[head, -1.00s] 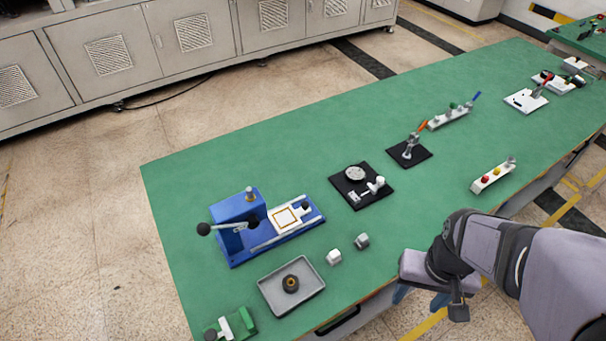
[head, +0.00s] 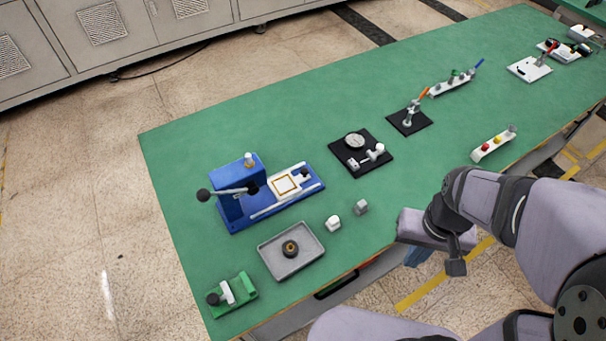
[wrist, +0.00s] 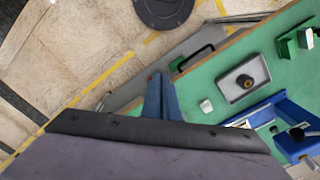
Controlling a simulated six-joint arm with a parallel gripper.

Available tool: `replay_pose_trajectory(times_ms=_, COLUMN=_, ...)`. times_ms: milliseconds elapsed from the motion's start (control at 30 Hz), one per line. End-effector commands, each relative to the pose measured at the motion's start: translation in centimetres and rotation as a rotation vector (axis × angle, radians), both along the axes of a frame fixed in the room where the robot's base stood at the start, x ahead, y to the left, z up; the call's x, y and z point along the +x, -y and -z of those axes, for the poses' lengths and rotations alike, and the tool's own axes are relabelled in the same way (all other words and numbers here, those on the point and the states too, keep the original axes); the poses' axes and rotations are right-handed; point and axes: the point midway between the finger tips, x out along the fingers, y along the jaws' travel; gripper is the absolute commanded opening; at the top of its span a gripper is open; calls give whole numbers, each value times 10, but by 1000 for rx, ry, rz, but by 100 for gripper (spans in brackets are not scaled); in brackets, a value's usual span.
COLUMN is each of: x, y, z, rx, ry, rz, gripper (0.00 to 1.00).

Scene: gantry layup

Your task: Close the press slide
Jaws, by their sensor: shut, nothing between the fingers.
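The blue press (head: 233,206) stands at the left part of the green table, with a lever ending in a dark ball. Its slide, a white plate with an orange square outline (head: 286,186) and a dark knob (head: 304,173), sits out on the rails to the right of the press head. The press also shows at the lower right in the wrist view (wrist: 291,142). My gripper (head: 418,256) is over the table's front edge, to the right of and apart from the press. Its blue fingers (wrist: 162,96) are shut and empty.
A grey tray (head: 306,258) with a dark ring lies in front of the press. Two small blocks (head: 333,223) sit right of the tray. A green fixture (head: 245,293) is at the front left corner. A black dial gauge base (head: 375,162) stands right of the slide.

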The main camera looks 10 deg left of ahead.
Motion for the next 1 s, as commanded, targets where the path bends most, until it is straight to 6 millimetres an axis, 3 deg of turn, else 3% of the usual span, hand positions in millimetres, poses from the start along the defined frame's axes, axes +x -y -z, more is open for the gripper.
replay_pose_trajectory(times_ms=167, x=45, y=-17, z=9, rx=60, ry=4, rz=-60, gripper=0)
replay_pose_trajectory(times_ms=267, x=81, y=-33, z=15, rx=119, ry=11, rz=-118, gripper=0)
replay_pose_trajectory(times_ms=500, x=179, y=-84, z=32, rx=301, ry=70, rz=-306, gripper=0)
replay_pose_trajectory(times_ms=700, x=246, y=-126, z=46, rx=449, ry=158, rz=-477, gripper=0)
replay_pose_trajectory(times_ms=833, x=274, y=-146, z=50, rx=520, ry=215, rz=-570, gripper=0)
replay_pose_trajectory(times_ms=1000, x=294, y=-162, z=51, rx=571, ry=266, rz=-643, gripper=0)
